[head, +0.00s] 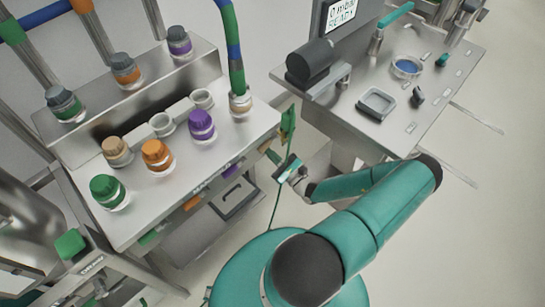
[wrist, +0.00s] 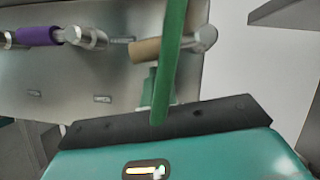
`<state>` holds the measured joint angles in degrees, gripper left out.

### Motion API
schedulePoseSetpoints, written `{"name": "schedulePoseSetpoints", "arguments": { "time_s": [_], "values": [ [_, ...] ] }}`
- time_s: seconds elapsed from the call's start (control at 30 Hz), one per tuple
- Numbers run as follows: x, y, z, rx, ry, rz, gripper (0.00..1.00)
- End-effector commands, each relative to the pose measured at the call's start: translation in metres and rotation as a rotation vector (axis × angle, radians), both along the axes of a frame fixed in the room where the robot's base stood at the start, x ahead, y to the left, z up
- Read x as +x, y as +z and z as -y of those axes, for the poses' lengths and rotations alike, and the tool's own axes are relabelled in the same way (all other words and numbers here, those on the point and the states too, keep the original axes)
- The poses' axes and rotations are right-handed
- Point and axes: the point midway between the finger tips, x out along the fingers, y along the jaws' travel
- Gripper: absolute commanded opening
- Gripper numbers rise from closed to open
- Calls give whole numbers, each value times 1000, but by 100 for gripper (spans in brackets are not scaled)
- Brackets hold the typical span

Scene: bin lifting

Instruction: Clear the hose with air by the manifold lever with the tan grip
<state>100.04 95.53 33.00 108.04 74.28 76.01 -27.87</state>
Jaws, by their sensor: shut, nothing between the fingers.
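The manifold lever with the tan grip (wrist: 145,50) shows in the wrist view, lying roughly sideways, with its metal pivot at its right. In the head view a small tan piece (head: 272,155) shows under the manifold's right front edge. My gripper (head: 281,168) is just right of and below it, shut and empty. In the wrist view the teal fingertips (wrist: 151,82) are just below the tan grip, partly hidden by a green strip (wrist: 172,60) that crosses in front. Whether they touch the grip I cannot tell. The hose (head: 233,45) enters a collar on the manifold top.
A lever with a purple grip (wrist: 38,36) lies left of the tan one; an orange one (head: 192,203) is farther along. Several coloured caps stand on the manifold top (head: 200,165). A steel table (head: 425,65) with a READY display (head: 341,12) stands at right.

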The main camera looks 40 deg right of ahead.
Motion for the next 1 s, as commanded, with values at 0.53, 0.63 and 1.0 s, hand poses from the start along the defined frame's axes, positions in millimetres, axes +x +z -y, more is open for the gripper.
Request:
{"name": "schedulePoseSetpoints", "arguments": {
  "time_s": [0.53,0.63,1.0],
  "values": [
    [-1,11,-10,171,3,-3,0],
    [-1,16,-12,255,2,-6,0],
    [-1,17,-12,281,0,-5,0]
  ]
}}
